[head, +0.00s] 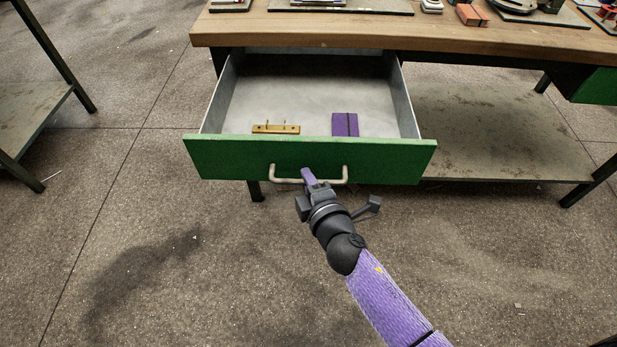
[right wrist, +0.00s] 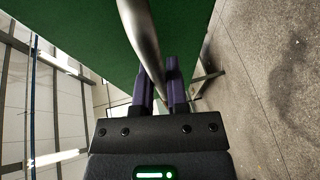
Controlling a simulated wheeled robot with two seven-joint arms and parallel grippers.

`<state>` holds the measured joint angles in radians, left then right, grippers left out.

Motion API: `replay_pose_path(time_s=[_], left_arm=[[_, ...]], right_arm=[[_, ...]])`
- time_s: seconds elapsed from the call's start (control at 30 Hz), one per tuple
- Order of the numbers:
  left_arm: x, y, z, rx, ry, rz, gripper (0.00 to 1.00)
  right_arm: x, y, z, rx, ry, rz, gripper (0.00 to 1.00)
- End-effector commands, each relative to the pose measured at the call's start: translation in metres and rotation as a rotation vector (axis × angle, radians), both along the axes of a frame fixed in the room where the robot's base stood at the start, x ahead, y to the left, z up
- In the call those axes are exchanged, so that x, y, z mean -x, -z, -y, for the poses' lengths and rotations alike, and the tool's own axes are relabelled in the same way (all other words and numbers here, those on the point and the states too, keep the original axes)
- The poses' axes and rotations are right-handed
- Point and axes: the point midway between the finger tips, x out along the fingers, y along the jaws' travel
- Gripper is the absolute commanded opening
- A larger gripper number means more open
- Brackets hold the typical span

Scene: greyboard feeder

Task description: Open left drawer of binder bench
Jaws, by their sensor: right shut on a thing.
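The left drawer (head: 310,158) of the binder bench (head: 400,35) has a green front and grey metal walls, and it stands far out from under the wooden top. Its pale metal bar handle (head: 346,174) is on the front. My right gripper (head: 308,178) is at the handle's middle, shut on the bar. In the right wrist view the purple fingers (right wrist: 160,85) close around the handle (right wrist: 141,35), with the green drawer front (right wrist: 75,30) behind it. Part of the fingers is hidden in the head view. My left gripper is not in view.
Inside the drawer lie a brass-coloured piece with pins (head: 276,129) and a purple block (head: 345,125). Several items stand on the bench top. A lower shelf (head: 490,135) is at the right, another green drawer (head: 597,87) at the far right. The floor in front is clear.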

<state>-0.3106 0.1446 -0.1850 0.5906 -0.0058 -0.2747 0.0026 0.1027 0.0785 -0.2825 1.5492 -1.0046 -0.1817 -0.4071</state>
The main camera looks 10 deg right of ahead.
Motion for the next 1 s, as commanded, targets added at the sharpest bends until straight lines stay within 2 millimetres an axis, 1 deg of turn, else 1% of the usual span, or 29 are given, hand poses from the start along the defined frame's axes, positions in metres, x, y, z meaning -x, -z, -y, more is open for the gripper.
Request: replay_pose_path(time_s=[0.4, 0.43, 0.47, 0.5, 0.57, 0.6, 0.87, 0.97, 1.0], left_arm=[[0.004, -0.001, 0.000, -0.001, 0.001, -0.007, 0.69], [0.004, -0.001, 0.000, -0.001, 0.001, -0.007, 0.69], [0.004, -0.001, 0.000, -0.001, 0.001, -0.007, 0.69], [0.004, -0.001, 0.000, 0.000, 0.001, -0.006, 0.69], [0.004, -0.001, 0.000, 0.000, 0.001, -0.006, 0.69], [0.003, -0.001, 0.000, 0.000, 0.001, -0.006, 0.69], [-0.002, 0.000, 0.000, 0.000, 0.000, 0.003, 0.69], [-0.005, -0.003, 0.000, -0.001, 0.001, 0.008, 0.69], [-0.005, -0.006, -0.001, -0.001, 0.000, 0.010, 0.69]], right_arm=[[0.001, 0.000, 0.000, 0.000, 0.000, -0.001, 0.00], [0.001, 0.000, 0.000, 0.000, 0.000, -0.001, 0.21], [0.001, 0.000, 0.000, 0.000, 0.000, -0.001, 0.28], [0.000, 0.000, 0.000, 0.000, 0.000, -0.001, 0.36], [0.000, 0.000, 0.000, 0.000, 0.000, 0.000, 0.49], [0.000, 0.000, 0.000, 0.000, 0.000, 0.000, 0.53], [0.001, 0.000, 0.000, 0.000, 0.000, 0.000, 0.53], [0.011, -0.003, 0.001, -0.001, -0.001, -0.001, 0.53], [0.018, -0.005, 0.002, -0.002, 0.000, -0.001, 0.53]])
